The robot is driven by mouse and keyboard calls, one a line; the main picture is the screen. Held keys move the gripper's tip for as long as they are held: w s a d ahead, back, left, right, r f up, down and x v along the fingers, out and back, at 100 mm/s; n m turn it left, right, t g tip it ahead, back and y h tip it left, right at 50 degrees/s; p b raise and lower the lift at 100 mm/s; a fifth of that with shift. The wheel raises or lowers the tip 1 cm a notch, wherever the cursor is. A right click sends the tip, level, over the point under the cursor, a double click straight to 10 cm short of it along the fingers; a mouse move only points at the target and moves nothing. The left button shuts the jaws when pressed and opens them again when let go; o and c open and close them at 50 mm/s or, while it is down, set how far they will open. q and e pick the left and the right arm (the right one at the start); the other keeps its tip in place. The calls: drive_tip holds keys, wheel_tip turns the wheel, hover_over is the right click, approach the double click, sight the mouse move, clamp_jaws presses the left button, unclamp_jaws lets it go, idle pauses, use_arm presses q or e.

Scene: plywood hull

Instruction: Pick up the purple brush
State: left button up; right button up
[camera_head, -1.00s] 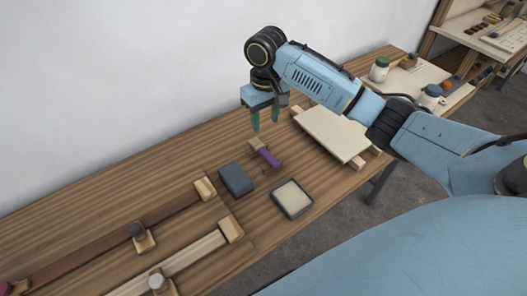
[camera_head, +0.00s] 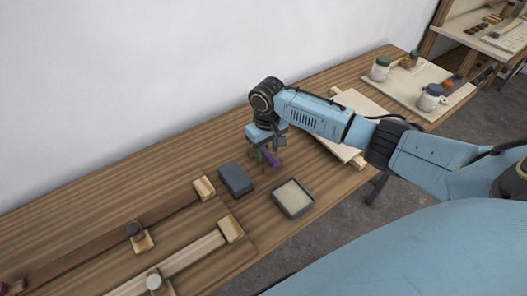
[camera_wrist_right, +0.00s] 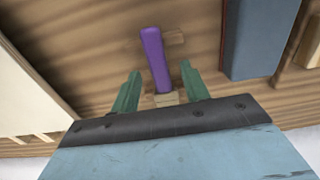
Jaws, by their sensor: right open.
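The purple brush (camera_head: 271,159) lies on the wooden bench, partly hidden behind my right gripper in the head view. In the right wrist view the purple handle (camera_wrist_right: 154,55) points away, with a tan block-like part (camera_wrist_right: 166,99) at its near end between the fingers. My right gripper (camera_head: 264,154) is low over the brush. In the wrist view its green fingers (camera_wrist_right: 161,88) are apart, one on each side of the brush, with gaps to it. I cannot tell the exact height. My left gripper is not in view.
A dark grey-blue block (camera_head: 236,179) and an open grey tray with pale contents (camera_head: 293,198) lie near the brush. A pale board (camera_head: 361,105) sits beyond my right arm. Long wooden clamps (camera_head: 190,255) occupy the bench's left. Jars (camera_head: 381,68) stand at the far right.

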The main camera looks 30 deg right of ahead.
drive_tip(key=shift+f, duration=0.1)
drive_tip(key=shift+c, duration=0.2)
clamp_jaws()
